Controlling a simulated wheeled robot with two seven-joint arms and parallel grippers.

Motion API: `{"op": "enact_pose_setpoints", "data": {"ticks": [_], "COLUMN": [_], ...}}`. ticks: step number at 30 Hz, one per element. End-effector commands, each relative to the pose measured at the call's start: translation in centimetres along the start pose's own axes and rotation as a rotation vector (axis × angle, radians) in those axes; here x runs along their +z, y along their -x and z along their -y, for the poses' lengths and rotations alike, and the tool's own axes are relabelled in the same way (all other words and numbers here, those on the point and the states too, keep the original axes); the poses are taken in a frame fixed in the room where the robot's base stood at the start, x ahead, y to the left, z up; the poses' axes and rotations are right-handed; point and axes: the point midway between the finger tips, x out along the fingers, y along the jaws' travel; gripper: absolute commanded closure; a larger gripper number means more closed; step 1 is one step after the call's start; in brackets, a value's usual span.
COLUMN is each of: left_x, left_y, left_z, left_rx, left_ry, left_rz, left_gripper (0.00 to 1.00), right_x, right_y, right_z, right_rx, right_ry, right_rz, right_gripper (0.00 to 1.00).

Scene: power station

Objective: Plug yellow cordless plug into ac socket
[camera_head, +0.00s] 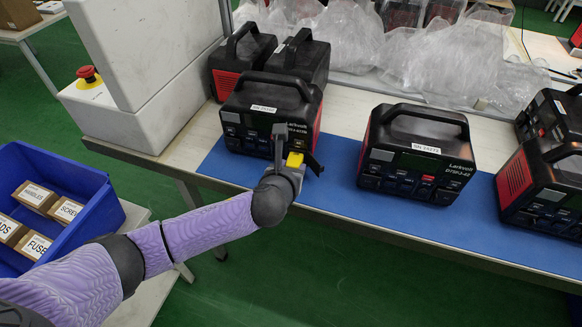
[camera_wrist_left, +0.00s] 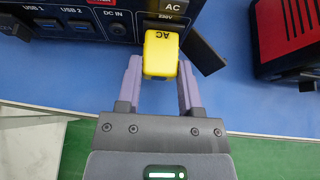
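The yellow plug (camera_head: 294,160), marked AC, is at the front of the black power station (camera_head: 262,122) at the left of the blue mat. In the left wrist view the yellow plug (camera_wrist_left: 161,53) sits at the AC 230V socket (camera_wrist_left: 165,23), covering much of it; the prongs are hidden, and I cannot tell how deep it sits. A dark socket flap (camera_wrist_left: 204,53) stands open to its right. My right gripper is in neither view.
Another power station (camera_head: 416,158) stands to the right on the blue mat (camera_head: 360,205), with more at the far right and behind left. Clear plastic bags (camera_head: 450,65) lie behind. A blue crate (camera_head: 85,182) with small boxes and a red emergency button (camera_head: 88,74) are at left.

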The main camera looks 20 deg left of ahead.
Motion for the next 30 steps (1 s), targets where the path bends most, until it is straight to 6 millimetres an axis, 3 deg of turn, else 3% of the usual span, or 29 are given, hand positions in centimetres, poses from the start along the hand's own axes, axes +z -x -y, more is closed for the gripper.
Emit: {"op": "enact_pose_setpoints", "data": {"ticks": [1,5,6,14,20,24,30], "left_x": [0.0,0.0,0.0,0.1,0.7,0.5,0.1], "left_y": [0.0,0.0,0.0,0.3,5.5,8.5,10.0], "left_z": [0.0,0.0,0.0,0.0,0.0,0.0,0.0], "left_rx": [0.000,0.000,0.000,-0.001,-0.003,-0.002,0.000], "left_ry": [0.000,0.000,0.000,-0.001,-0.001,-0.001,0.000], "left_rz": [0.001,0.001,0.001,0.000,0.002,0.001,0.001], "left_gripper": [0.43,0.16,0.13,0.13,0.13,0.13,0.13], "right_x": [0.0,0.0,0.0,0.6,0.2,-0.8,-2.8], "right_y": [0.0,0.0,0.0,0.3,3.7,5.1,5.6], "right_z": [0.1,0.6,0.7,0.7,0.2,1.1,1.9], "right_rx": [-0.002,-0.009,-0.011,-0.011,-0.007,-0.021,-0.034], "right_ry": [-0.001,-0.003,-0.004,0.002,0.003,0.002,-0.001], "right_rz": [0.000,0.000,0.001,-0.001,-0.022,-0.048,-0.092], "right_gripper": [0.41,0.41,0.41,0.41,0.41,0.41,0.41]}}
